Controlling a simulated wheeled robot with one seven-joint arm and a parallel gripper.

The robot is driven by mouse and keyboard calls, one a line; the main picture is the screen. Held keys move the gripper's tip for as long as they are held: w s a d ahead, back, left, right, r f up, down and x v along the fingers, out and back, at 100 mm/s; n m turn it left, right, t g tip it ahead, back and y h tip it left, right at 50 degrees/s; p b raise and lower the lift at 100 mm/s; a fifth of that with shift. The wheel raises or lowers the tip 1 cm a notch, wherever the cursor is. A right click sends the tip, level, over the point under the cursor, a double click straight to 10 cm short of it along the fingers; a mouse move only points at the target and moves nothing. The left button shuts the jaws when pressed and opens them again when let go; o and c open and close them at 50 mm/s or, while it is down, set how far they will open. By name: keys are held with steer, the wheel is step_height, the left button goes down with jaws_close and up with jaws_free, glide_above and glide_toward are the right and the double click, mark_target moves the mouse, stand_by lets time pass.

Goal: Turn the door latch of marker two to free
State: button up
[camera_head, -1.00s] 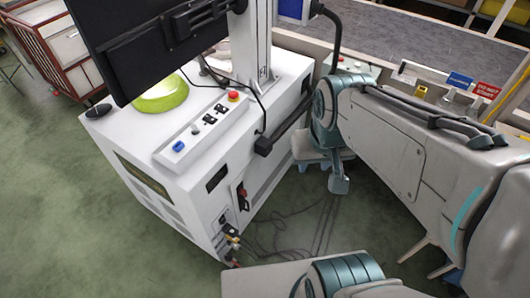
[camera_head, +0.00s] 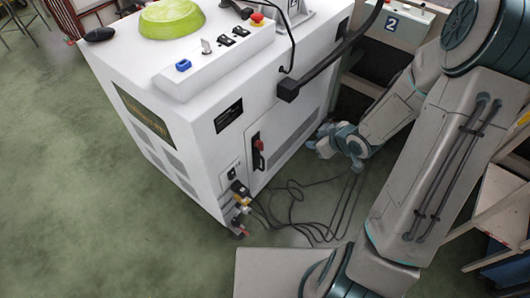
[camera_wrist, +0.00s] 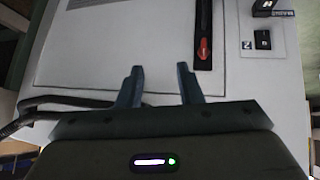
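The door latch (camera_head: 258,149) is a red handle on a tall black plate, on the side door (camera_head: 292,130) of the white cabinet. In the wrist view the red latch (camera_wrist: 204,50) hangs upright along the plate, above and slightly right of the fingers. A small plate with a "2" (camera_wrist: 247,45) is beside it. My gripper (camera_head: 327,143) is in front of the door, right of the latch in the head view. In the wrist view my gripper (camera_wrist: 158,85) has its fingers apart with nothing between them. It appears apart from the latch.
Plugs and connectors (camera_head: 239,203) stick out low on the cabinet corner, with black cables (camera_head: 300,205) on the floor. A black bar (camera_head: 305,82) juts from the cabinet above the door. Green floor (camera_head: 90,210) is free at left.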

steer(key=a+f+n+y+b, duration=0.1)
steer(key=a+f+y+b, duration=0.35)
steer(key=f, duration=0.25)
steer(key=t+y+b, duration=0.1)
steer(key=y+b, duration=0.1)
steer(key=b, duration=0.3)
glide_toward(263, 146)
steer(key=x, duration=0.9)
steer(key=shift+w+a+f, duration=0.1)
steer(key=shift+h, duration=0.25)
steer(key=c, duration=0.7)
